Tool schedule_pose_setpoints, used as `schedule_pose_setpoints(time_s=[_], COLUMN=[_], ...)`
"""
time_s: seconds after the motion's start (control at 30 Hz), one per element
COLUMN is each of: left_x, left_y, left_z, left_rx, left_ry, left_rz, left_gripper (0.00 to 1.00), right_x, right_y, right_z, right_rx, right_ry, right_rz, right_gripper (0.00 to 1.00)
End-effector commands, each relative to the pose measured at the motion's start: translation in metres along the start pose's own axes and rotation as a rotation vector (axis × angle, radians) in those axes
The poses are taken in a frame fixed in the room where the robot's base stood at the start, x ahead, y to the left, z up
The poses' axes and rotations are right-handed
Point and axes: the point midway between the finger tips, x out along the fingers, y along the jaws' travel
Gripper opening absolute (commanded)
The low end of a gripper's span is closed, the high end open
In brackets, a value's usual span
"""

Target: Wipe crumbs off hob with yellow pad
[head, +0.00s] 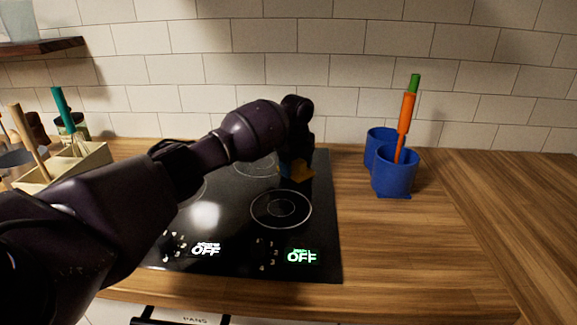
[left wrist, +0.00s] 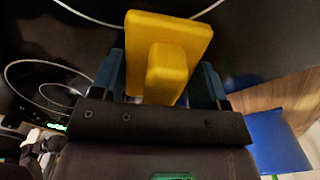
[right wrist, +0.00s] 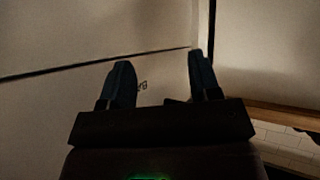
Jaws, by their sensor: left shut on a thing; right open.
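The black hob (head: 233,250) is set in the wooden counter, with ring markings and two displays reading OFF. My left gripper (head: 293,168) is over the right side of the hob, toward the back. In the left wrist view my left gripper (left wrist: 165,80) is shut on the handle of the yellow pad (left wrist: 170,42). No crumbs can be made out. My right gripper (right wrist: 160,80) is open and empty, facing pale panels.
Two blue cups (head: 396,175) stand right of the hob, the front one holding an orange and green utensil (head: 406,120). A wooden holder (head: 72,165) with utensils stands at the left. The tiled wall (head: 345,75) is behind. The counter (head: 400,250) at the right front is clear.

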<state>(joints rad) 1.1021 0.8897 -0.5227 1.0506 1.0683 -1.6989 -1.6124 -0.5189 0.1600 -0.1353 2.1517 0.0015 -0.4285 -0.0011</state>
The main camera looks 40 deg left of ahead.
Motion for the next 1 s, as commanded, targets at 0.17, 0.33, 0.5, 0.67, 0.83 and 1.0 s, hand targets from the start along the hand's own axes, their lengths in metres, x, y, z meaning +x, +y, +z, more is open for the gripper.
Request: schedule_pose_setpoints(time_s=[0.17, 0.33, 0.5, 0.67, 0.83, 1.0], left_x=[0.001, 0.001, -0.001, -0.001, -0.003, -0.002], left_y=[-0.004, -0.009, -0.018, -0.026, -0.030, -0.034], left_z=[-0.005, -0.011, -0.019, -0.026, -0.030, -0.034], left_rx=[0.002, 0.003, 0.002, 0.002, 0.001, 0.002], left_ry=[0.003, 0.004, 0.003, 0.002, 0.001, 0.002], left_rz=[0.001, 0.001, -0.001, -0.001, -0.001, -0.001], left_gripper=[0.46, 0.46, 0.46, 0.46, 0.46, 0.46], right_x=[0.000, 0.001, 0.002, 0.003, 0.003, 0.003], right_y=[-0.002, -0.004, -0.004, -0.005, -0.004, -0.004], right_z=[0.002, 0.005, 0.010, 0.013, 0.014, 0.015], right_rx=[0.001, 0.003, 0.005, 0.005, 0.005, 0.005], right_ry=[-0.004, -0.009, -0.019, -0.025, -0.026, -0.027], right_rz=[-0.004, -0.006, -0.007, -0.008, -0.007, -0.006], right_gripper=[0.57, 0.57, 0.57, 0.57, 0.57, 0.57])
